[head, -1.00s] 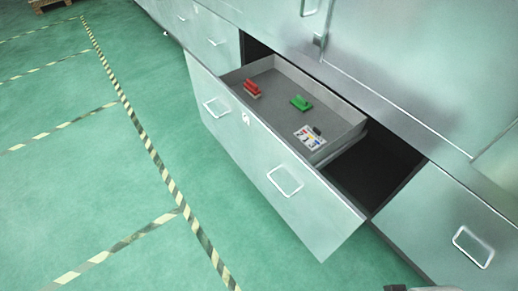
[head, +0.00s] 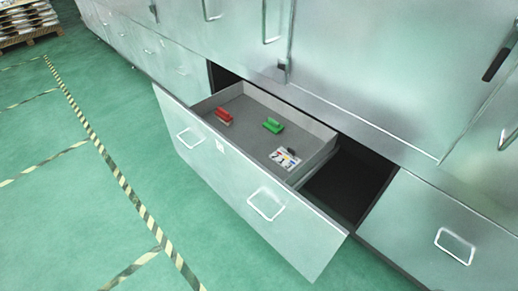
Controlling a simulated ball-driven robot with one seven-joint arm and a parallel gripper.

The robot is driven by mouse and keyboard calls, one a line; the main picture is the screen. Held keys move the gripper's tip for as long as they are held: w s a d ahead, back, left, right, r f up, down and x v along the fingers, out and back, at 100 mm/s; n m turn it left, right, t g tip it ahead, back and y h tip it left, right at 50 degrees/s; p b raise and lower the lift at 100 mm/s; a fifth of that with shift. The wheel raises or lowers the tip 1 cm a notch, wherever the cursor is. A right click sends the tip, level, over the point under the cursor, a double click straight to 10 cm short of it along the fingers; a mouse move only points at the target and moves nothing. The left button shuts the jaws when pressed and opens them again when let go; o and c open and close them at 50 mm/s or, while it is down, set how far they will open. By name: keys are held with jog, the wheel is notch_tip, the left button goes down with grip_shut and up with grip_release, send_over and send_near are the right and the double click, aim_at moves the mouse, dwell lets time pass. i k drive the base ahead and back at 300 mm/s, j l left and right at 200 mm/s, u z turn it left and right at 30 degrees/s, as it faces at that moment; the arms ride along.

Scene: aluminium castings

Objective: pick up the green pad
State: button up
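The green pad (head: 273,126) lies on the grey floor of an open drawer (head: 238,110), near the middle towards the back wall. It is small, with a raised grip-like part on top. Nothing covers it. My gripper is not in view.
A red pad (head: 223,115) lies to the left in the same drawer. A white card with coloured marks (head: 283,159) and a small dark item (head: 291,151) are at the right. The metal cabinet front (head: 380,100) rises behind. Green floor (head: 70,200) with striped tape is clear at left. A loaded pallet (head: 28,28) stands far left.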

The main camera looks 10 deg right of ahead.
aim_at(273, 126)
jog(key=z, duration=3.05)
jog(key=u, duration=3.05)
jog(key=i+j, duration=0.35)
jog(key=i+j+u, duration=0.1)
jog(key=i+j, duration=0.2)
jog(key=i, duration=0.25)
jog(key=i+j, duration=0.3)
jog(key=i, duration=0.2)
